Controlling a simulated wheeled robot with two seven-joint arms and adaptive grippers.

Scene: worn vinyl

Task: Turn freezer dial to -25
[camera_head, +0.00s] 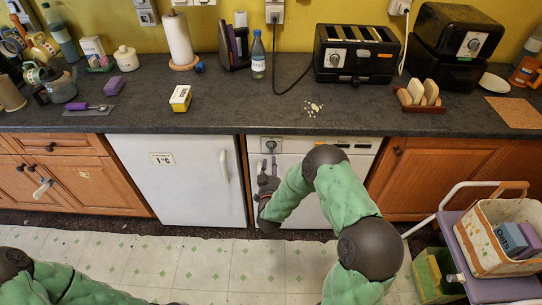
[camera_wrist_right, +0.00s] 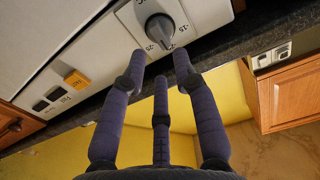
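The freezer (camera_head: 310,165) is the white appliance under the counter, right of the fridge. Its dial (camera_head: 270,145) is a dark knob at the left of the top panel. In the wrist view the grey dial (camera_wrist_right: 160,29) sits on a white plate with small numbers around it, partly legible. The pointer's setting is hard to read. My right gripper (camera_head: 268,182) is in front of the freezer, below the dial. In the wrist view its three purple fingers (camera_wrist_right: 160,66) are spread and empty, tips just short of the dial. My left arm enters at bottom left; its gripper is out of frame.
The fridge (camera_head: 185,180) with a 1°C label stands left of the freezer. The dark counter (camera_head: 225,110) overhangs above, holding a toaster (camera_head: 355,55) and bottle (camera_head: 258,57). The wrist view shows an orange switch (camera_wrist_right: 77,80) on the panel. A purple trolley (camera_head: 490,285) stands at right.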

